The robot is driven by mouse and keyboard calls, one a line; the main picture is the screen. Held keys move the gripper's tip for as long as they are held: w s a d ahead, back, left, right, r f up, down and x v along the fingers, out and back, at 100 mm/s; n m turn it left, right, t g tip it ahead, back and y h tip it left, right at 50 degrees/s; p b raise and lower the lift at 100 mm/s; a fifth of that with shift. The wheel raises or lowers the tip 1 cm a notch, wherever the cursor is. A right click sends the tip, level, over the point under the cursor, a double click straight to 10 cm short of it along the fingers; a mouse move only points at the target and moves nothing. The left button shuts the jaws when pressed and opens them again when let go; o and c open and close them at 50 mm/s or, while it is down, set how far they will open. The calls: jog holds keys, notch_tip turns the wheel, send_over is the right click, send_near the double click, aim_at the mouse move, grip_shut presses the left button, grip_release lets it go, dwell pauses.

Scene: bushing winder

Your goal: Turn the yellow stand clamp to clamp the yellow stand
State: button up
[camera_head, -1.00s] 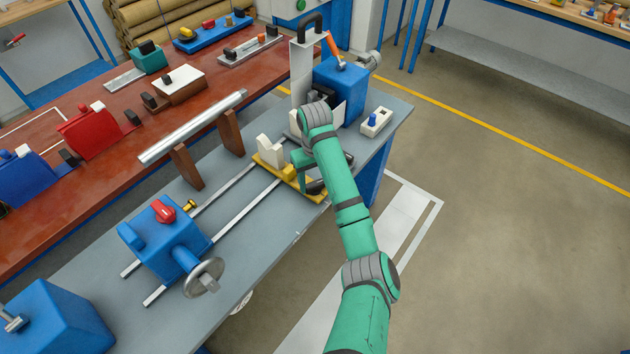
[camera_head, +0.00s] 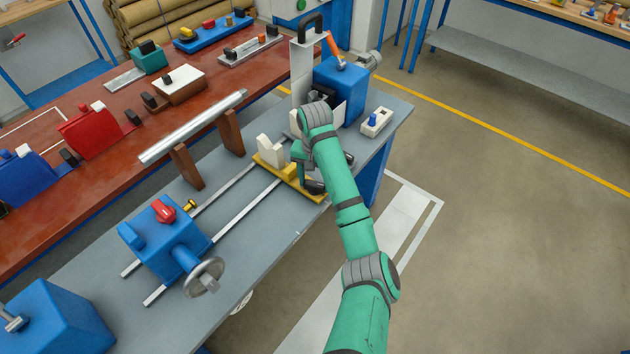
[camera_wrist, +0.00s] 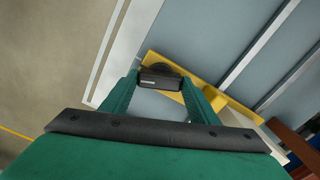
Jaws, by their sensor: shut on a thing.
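The yellow stand (camera_head: 268,160) sits across two rails and carries a white V-shaped block (camera_head: 271,149). It also shows in the wrist view as a yellow bar (camera_wrist: 232,110). The dark stand clamp (camera_head: 314,187) is at the near end of the stand. In the wrist view the dark clamp (camera_wrist: 162,79) lies between my fingertips, with a round dark part just behind it. My gripper (camera_wrist: 160,84) is shut on this clamp. In the head view, my arm hides part of the gripper and the stand.
A blue winder block (camera_head: 165,240) with a handwheel stands at the rails' left end. A blue motor box (camera_head: 340,85) and a small white switch box (camera_head: 377,122) stand beyond my wrist. A long metal bar (camera_head: 193,130) rests on brown supports. Open floor lies right of the bench.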

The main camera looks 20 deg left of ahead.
aim_at(315, 183)
jog(key=shift+w+r, duration=0.1)
dwell(0.5)
jog(key=o, duration=1)
jog(key=shift+o, duration=0.2)
jog(key=shift+r, duration=0.6)
notch_tip(315, 183, up, 10)
jog(key=shift+f, duration=0.25)
